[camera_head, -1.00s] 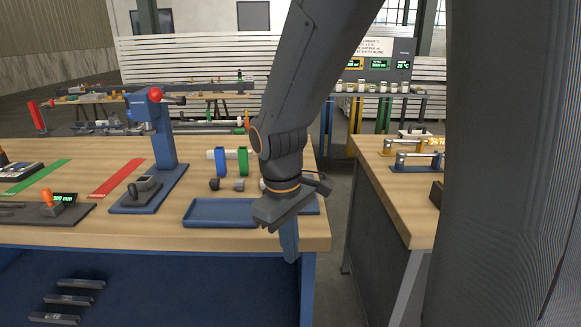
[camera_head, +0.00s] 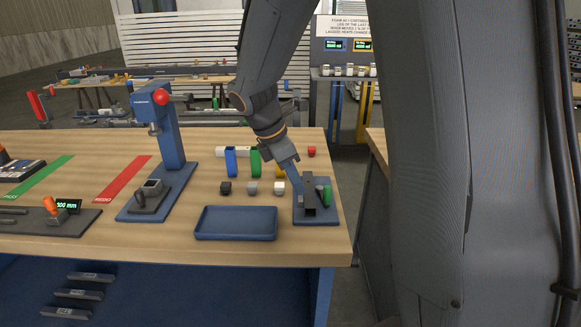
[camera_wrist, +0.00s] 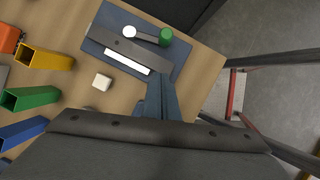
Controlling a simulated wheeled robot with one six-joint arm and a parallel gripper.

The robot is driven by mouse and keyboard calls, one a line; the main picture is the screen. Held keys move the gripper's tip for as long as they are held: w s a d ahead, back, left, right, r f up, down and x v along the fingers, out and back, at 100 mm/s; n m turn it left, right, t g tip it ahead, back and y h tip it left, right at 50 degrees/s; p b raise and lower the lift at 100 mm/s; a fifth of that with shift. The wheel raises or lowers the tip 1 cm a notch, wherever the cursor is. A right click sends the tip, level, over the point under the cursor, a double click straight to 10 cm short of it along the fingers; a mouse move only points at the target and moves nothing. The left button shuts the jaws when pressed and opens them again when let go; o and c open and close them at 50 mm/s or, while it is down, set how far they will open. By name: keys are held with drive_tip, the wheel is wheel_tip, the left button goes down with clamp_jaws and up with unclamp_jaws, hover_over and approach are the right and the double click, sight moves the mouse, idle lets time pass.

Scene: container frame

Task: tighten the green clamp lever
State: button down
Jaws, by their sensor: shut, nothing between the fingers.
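The green clamp lever (camera_head: 327,194) stands on a blue base plate (camera_head: 326,217) at the table's right end, beside a dark block (camera_head: 309,200). In the wrist view the green lever (camera_wrist: 166,36) shows as a short green cylinder joined to a pale round part, next to a long grey bar (camera_wrist: 125,46). My gripper (camera_head: 299,188) is just left of and behind the dark block, with its blue fingers pointing down. In the wrist view my gripper (camera_wrist: 160,79) is shut and empty, its tips over the plate's near edge and apart from the lever.
A blue tray (camera_head: 236,235) lies left of the plate. Several small cubes and a green tube (camera_head: 255,161) stand behind it. A blue press with a red knob (camera_head: 161,97) stands further left. A gap separates this table from the one at right.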

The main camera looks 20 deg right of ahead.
drive_tip(key=x, duration=0.3)
drive_tip(key=shift+d+r, duration=0.15)
drive_tip(key=shift+d, duration=0.15)
drive_tip(key=shift+s+d+r+p, duration=0.15)
drive_tip(key=shift+d+p, duration=0.5)
drive_tip(key=shift+d, duration=1)
drive_tip(key=shift+p, duration=0.35)
